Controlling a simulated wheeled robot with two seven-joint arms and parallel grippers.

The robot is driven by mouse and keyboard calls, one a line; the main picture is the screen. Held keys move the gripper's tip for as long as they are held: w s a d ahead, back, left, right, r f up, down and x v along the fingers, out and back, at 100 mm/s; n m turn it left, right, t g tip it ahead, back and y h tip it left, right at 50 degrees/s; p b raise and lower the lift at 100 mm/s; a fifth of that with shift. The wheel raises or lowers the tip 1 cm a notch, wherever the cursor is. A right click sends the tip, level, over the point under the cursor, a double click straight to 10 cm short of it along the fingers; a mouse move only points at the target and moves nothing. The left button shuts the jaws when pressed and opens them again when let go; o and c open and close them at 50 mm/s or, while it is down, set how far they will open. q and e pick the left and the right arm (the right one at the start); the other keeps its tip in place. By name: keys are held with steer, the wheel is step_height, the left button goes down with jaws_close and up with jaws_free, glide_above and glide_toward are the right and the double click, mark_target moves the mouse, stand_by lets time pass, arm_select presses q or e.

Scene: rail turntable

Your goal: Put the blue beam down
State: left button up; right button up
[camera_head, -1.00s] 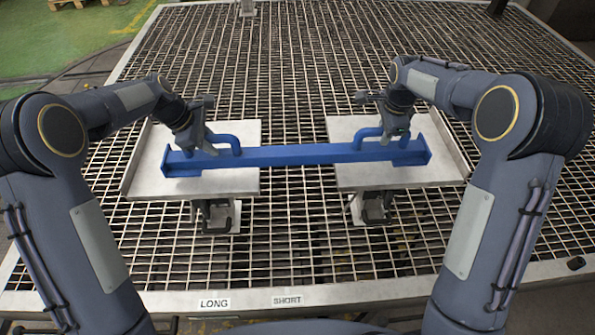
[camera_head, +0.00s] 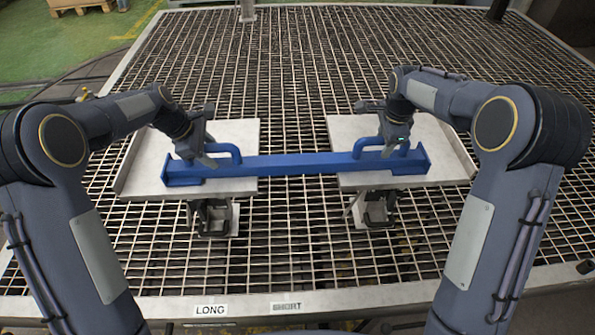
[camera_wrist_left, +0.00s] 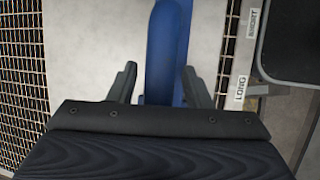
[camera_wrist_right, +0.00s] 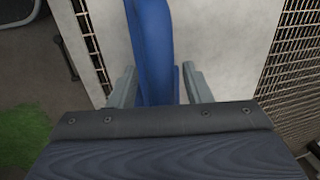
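The blue beam (camera_head: 300,165) lies crosswise over two pale plates, the left one (camera_head: 140,165) and the right one (camera_head: 350,130), and appears to rest on both. It has a loop handle near each end. My left gripper (camera_head: 207,155) is around the left handle; in the left wrist view the fingers (camera_wrist_left: 158,85) stand apart with gaps on both sides of the handle (camera_wrist_left: 166,45). My right gripper (camera_head: 392,146) is around the right handle; in the right wrist view its fingers (camera_wrist_right: 158,85) also stand apart beside the handle (camera_wrist_right: 153,45). The beam's underside is hidden.
The plates stand on a large metal grating (camera_head: 290,230) with a pale border. Labels LONG (camera_head: 211,310) and SHORT (camera_head: 287,306) are on its near edge. Dark clamp-like brackets (camera_head: 212,215) sit below the plates. The grating between the plates is clear.

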steer(key=shift+r, duration=0.1)
arm_select(q)
steer(key=v, duration=1.2)
arm_select(e)
step_height(320, 180, up, 12)
steer(key=s, duration=0.2)
steer(key=shift+s+f, duration=0.15)
steer(key=shift+f, duration=0.05)
